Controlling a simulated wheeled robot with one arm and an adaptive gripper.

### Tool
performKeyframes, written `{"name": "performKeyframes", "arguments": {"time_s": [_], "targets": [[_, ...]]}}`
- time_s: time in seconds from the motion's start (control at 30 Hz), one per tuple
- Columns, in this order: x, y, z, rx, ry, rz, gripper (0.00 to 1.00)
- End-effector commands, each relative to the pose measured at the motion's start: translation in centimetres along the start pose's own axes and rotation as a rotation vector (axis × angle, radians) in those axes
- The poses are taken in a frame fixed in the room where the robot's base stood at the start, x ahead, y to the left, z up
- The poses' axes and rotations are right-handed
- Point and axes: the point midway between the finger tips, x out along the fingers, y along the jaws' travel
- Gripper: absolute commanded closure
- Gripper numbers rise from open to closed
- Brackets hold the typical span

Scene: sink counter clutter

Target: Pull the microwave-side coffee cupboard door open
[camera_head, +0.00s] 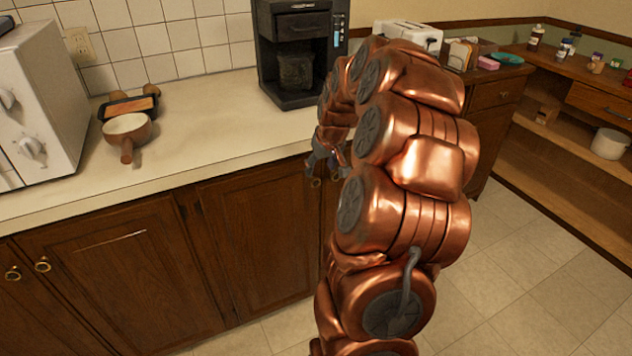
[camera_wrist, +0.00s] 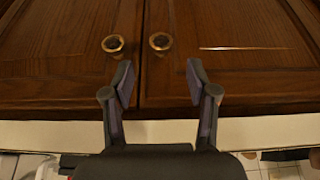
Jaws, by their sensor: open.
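The microwave-side coffee cupboard door (camera_head: 255,245) is dark brown wood, below the counter under the coffee maker, and looks shut. Its ring pull (camera_head: 316,182) is at its upper right corner, beside my gripper (camera_head: 325,158). The wrist view looks upside down, with the counter edge at the bottom; there this door (camera_wrist: 235,60) is on the right, with its brass pull (camera_wrist: 160,41) near the seam. The neighbouring door (camera_wrist: 60,65) has its own pull (camera_wrist: 113,43). My gripper (camera_wrist: 160,82) is open and empty, its fingertips apart from both pulls. My arm hides part of the neighbouring door in the head view.
The white microwave (camera_head: 40,100) and a pan (camera_head: 128,132) stand on the counter (camera_head: 215,140) at left. The black coffee maker (camera_head: 297,50) stands behind my gripper. Another cupboard door (camera_head: 120,275) is to the left. The tiled floor (camera_head: 530,270) at right is clear.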

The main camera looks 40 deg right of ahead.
Motion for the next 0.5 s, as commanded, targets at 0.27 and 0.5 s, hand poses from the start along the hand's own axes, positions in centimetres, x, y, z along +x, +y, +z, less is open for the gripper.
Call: {"name": "performKeyframes", "arguments": {"time_s": [0.27,0.5], "targets": [[3.6,-0.2,0.2,-0.001,-0.007,-0.003,0.42],[6.4,-0.2,0.1,-0.002,-0.005,-0.002,0.42]]}}
